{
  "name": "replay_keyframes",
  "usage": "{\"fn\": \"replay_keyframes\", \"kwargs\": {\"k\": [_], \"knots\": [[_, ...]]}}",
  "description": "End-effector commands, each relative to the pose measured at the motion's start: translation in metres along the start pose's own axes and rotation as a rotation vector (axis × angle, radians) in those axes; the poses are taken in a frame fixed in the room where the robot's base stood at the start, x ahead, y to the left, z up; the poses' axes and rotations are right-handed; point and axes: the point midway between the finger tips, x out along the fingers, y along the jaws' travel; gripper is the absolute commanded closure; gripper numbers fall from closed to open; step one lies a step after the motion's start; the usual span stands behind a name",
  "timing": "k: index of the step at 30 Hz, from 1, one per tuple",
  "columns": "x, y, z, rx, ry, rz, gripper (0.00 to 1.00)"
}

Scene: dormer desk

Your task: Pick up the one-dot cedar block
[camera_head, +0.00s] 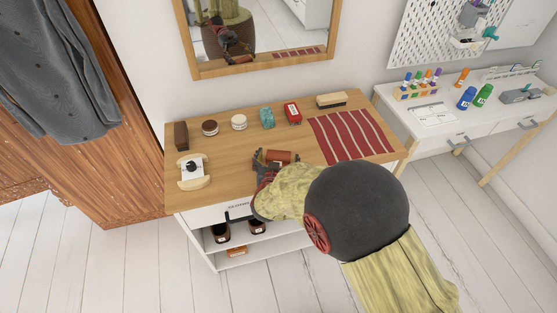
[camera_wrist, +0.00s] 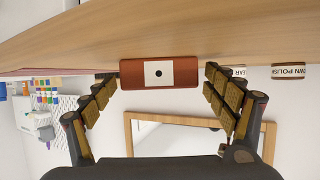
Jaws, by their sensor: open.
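The one-dot cedar block (camera_wrist: 158,74) is reddish brown, with a white label bearing one black dot facing the wrist camera. It rests on the wooden desk top (camera_head: 230,155), which appears at the top of the upside-down wrist view. The block also shows in the head view (camera_head: 281,156), near the middle of the desk beside my gripper (camera_head: 268,162). In the wrist view my gripper (camera_wrist: 160,92) is open, one finger on each side of the block, with gaps showing. My arm hides part of the desk front in the head view.
Behind the block stand round tins (camera_head: 210,128), a teal item (camera_head: 267,118), a red item (camera_head: 292,113) and a brush (camera_head: 332,100). A dark brown block (camera_head: 181,136) and a pale wooden stand (camera_head: 192,172) are at left. A striped red mat (camera_head: 350,138) lies right.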

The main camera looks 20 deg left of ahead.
Motion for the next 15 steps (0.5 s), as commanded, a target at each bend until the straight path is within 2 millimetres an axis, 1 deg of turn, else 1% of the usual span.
{"fn": "replay_keyframes", "kwargs": {"k": [4,15], "knots": [[-0.0005,0.0000,-0.0006,0.000,0.000,0.000,0.14],[-0.0006,0.0002,-0.0004,0.001,0.000,0.000,0.35]]}}
